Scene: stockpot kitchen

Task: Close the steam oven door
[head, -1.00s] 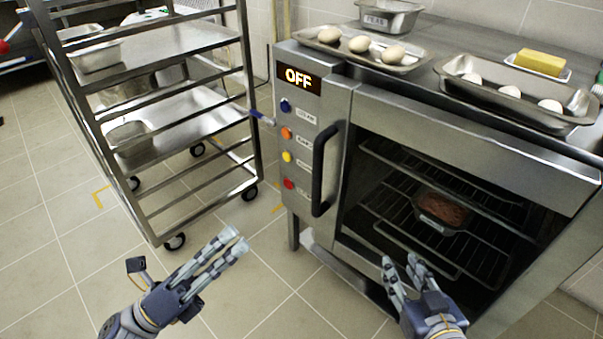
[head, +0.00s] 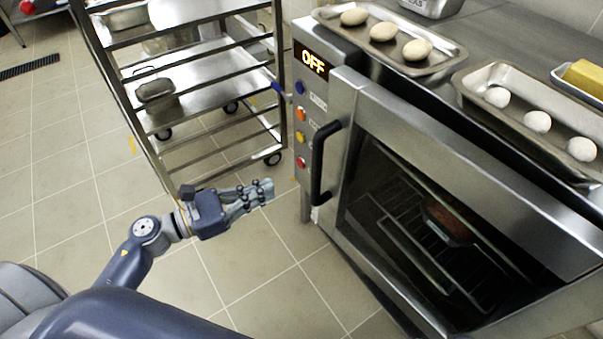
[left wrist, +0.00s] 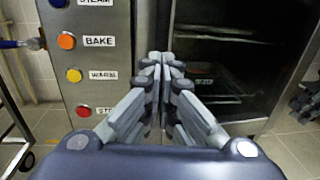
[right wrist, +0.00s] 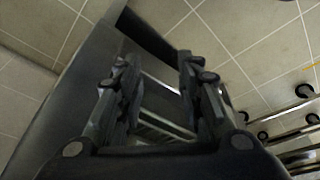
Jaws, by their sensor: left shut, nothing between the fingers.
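The steam oven (head: 340,50) stands at the right in the head view, its panel reading OFF. Its steel-framed door (head: 470,165) has a dark window, with racks and a loaf tin (head: 447,222) showing behind it. I cannot tell how far the door stands from its frame. The black vertical handle (head: 320,165) is at the door's left edge. My left gripper (head: 268,190) is shut and empty, left of the handle and apart from it; its closed fingertips also show in the left wrist view (left wrist: 163,58). My right gripper (right wrist: 158,62) is open in the right wrist view and outside the head view.
A steel rack trolley (head: 190,85) on castors stands left of the oven, holding pans. Trays of dough balls (head: 537,121) and butter (head: 585,78) sit on the oven top. The tiled floor (head: 270,280) in front is clear.

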